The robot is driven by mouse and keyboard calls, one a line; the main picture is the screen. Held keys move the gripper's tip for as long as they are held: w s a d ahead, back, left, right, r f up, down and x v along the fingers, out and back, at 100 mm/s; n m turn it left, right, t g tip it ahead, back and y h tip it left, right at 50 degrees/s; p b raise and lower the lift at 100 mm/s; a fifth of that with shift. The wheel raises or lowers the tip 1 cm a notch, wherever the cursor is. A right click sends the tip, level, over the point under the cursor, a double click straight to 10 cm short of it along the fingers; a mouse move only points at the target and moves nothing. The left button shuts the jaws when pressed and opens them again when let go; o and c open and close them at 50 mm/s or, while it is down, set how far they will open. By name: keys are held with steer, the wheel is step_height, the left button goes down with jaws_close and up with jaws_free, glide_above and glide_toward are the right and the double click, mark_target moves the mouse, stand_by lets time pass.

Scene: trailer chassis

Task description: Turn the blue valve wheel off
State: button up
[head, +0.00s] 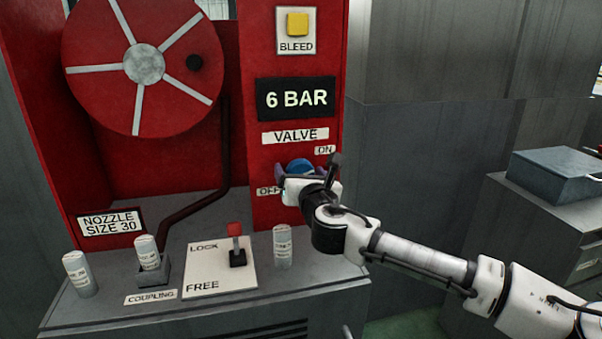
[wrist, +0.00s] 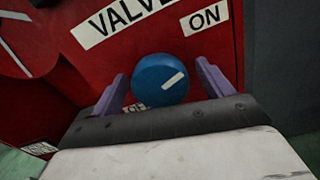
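The blue valve wheel (wrist: 160,80) is a round knob on the red panel, with a white mark on its face. The mark lies on the right half and slants up toward the right, on the side of the ON label (wrist: 205,18). The OFF label (wrist: 133,107) shows partly, below left of the wheel. My gripper (wrist: 161,70) is open, its purple fingers on either side of the wheel with a small gap showing at each side. In the head view the wheel (head: 300,165) is partly hidden behind my gripper (head: 299,175).
A display (head: 296,98) reads 6 BAR above the valve, with a yellow BLEED button (head: 297,23) higher up. Left of my gripper are a red-handled lever (head: 235,240), several labelled cylinders (head: 282,246) and a red reel (head: 110,60). A grey box (head: 560,172) stands at right.

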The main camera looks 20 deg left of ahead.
steer(key=c, duration=0.9)
steer(key=shift+c, duration=0.2)
